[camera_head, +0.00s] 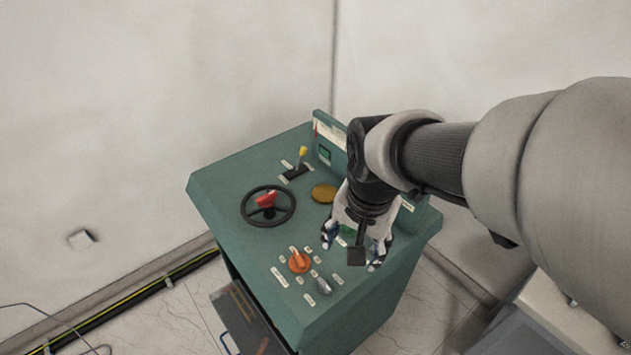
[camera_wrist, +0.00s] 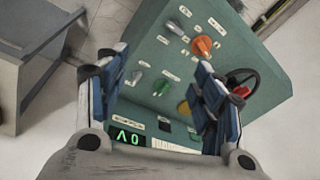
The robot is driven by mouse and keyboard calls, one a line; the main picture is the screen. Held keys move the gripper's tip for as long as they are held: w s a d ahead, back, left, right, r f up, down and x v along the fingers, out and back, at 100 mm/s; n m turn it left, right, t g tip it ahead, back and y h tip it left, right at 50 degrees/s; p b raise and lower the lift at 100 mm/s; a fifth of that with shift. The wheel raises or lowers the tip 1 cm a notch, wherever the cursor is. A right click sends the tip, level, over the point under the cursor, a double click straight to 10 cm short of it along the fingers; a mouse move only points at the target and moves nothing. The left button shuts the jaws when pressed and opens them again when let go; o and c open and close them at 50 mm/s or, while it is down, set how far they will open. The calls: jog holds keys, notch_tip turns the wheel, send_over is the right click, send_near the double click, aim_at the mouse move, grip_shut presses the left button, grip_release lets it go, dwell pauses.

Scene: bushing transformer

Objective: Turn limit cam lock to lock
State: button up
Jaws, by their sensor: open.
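The green control console (camera_head: 250,160) stands in the middle of the head view. Its top carries an orange rotary knob (camera_head: 299,261) and a grey knob (camera_head: 323,286) near the front edge. The labels are too small to read, so I cannot tell which control is the limit cam lock. My gripper (camera_head: 352,252) is open and empty above the right part of the panel, hiding some controls there. The wrist view shows the orange knob (camera_wrist: 202,46), a small grey knob (camera_wrist: 136,77) and a green knob (camera_wrist: 160,87) beyond or between my fingers.
A black handwheel with a red grip (camera_head: 267,205), a yellow-tipped lever (camera_head: 301,155) and a gold disc (camera_head: 323,193) sit further back. A lit green display (camera_wrist: 128,136) is on the raised panel. A grey cabinet (camera_wrist: 35,60) stands apart at left in the wrist view.

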aim_at(324, 284)
jog(key=w+a+f+m+g+p, duration=0.2)
jog(key=w+a+f+m+p, duration=0.15)
jog(key=w+f, duration=0.3)
jog(key=shift+m, duration=0.55)
jog(key=f+b, duration=0.1)
jog(key=f, duration=0.5)
jog(key=f+b, duration=0.1)
jog(key=f, duration=0.5)
jog(key=f+b, duration=0.2)
jog(key=f, duration=0.4)
jog(key=shift+s+a, duration=0.35)
jog(key=c, duration=1)
